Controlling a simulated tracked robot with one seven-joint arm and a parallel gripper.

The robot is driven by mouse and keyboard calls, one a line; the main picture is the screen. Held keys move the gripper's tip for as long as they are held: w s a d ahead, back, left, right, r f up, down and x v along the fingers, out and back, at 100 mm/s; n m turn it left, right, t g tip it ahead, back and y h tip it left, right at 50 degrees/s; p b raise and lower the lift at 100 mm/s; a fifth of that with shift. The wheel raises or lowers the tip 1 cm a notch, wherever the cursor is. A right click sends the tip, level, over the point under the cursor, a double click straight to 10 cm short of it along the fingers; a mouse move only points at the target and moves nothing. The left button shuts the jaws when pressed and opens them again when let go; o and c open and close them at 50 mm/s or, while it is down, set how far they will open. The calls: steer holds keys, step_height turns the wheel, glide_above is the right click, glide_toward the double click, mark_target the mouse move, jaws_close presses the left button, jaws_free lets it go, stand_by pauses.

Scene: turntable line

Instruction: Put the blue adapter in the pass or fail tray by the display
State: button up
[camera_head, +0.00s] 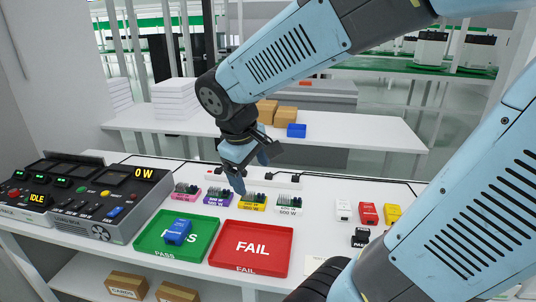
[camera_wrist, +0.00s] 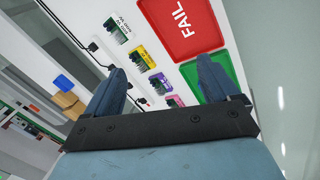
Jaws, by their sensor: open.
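The blue adapter (camera_head: 177,231) lies in the green PASS tray (camera_head: 205,252), towards the tray's left middle. The red FAIL tray (camera_head: 280,265) is just to the right of the green one and looks empty. My gripper (camera_head: 254,172) is open and empty, raised above the table behind the trays, near the coloured blocks. In the wrist view its two fingers (camera_wrist: 160,78) are spread wide with nothing between them. The wrist view shows the FAIL tray (camera_wrist: 178,28) and part of the PASS tray (camera_wrist: 228,72), partly behind the right finger; the blue adapter is not visible there.
A test console (camera_head: 98,205) at the left has displays reading "IDLE" and "0 W". Several coloured connector blocks (camera_head: 252,202) stand in a row behind the trays. White, red, yellow and black adapters (camera_head: 368,214) sit to the right. A back table holds boxes.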

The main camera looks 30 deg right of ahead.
steer(key=s+d+r+m+t+y, duration=0.1)
steer(key=s+r+m+t+y, duration=0.2)
steer(key=s+r+m, duration=0.2)
steer(key=shift+s+d+r+m, duration=0.15)
steer(key=shift+s+r+m, duration=0.25)
steer(key=shift+r, duration=0.2)
steer(key=shift+c, duration=0.2)
